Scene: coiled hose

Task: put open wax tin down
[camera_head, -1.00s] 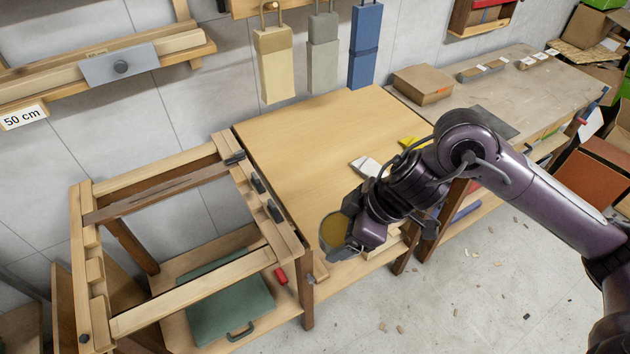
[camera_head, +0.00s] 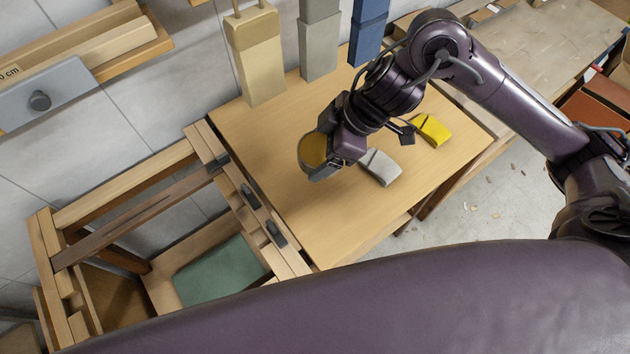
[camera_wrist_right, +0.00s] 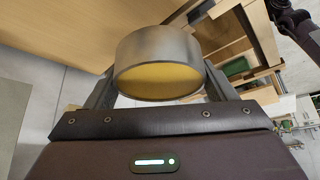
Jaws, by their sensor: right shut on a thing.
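The open wax tin (camera_head: 313,151) is a round grey metal tin with yellow-brown wax showing inside. My right gripper (camera_head: 322,166) is shut on it, over the wooden workbench top (camera_head: 300,220). In the right wrist view the tin (camera_wrist_right: 160,50) sits between the two fingers of the gripper (camera_wrist_right: 158,80), its wax face toward the camera. Whether the tin touches the bench top I cannot tell. My left gripper is not in view.
A wooden frame with dark clamps (camera_head: 250,196) stands at left. The bench's front middle is clear.

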